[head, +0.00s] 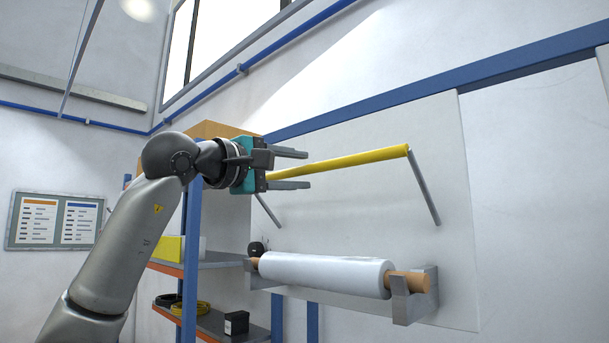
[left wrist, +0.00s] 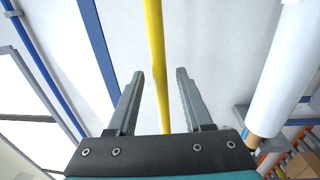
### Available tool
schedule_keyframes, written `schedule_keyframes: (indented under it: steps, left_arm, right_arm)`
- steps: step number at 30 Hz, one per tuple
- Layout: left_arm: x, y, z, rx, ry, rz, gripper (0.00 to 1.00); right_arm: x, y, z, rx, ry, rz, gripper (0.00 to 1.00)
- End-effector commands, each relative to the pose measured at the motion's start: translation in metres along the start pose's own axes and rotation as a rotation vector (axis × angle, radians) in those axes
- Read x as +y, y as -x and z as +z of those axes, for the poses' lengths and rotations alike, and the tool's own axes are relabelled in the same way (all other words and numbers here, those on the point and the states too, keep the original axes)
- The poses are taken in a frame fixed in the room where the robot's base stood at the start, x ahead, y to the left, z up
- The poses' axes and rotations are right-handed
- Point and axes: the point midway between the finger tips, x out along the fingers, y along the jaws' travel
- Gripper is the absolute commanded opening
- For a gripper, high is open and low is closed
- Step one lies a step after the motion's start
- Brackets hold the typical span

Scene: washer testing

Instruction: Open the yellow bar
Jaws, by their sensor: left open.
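The yellow bar (head: 358,160) runs along the front of two grey side arms on the wall panel, above the white roll. My left gripper (head: 306,169) is open at the bar's left part, with one finger above the bar and one below in the head view. In the left wrist view the yellow bar (left wrist: 156,60) passes between the two open fingers (left wrist: 157,74), with a gap on each side. The bar's left end is partly hidden behind the gripper. My right gripper is in neither view.
A white roll (head: 322,273) on a wooden rod sits in grey brackets (head: 413,296) below the bar. A shelf rack with a blue post (head: 191,262) stands at left behind my arm. Free wall space lies right of the panel.

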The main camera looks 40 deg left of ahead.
Motion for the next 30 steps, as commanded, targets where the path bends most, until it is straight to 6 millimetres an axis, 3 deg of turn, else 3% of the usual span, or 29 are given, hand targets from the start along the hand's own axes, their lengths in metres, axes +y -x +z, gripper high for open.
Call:
schedule_keyframes:
  steps: [9,15,21,30]
  left_arm:
    - [-0.002,0.079,-0.001,0.003,-0.002,0.003,0.51]
    - [-0.001,0.113,0.000,0.002,0.000,0.002,0.51]
    - [0.000,0.128,0.000,0.001,0.001,0.001,0.51]
    - [0.000,0.128,0.000,0.000,0.001,0.001,0.51]
  right_arm:
    - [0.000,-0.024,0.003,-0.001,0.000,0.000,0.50]
    - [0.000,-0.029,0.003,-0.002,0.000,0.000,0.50]
    - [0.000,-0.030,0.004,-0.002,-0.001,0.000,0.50]
    - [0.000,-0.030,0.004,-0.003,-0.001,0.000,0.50]
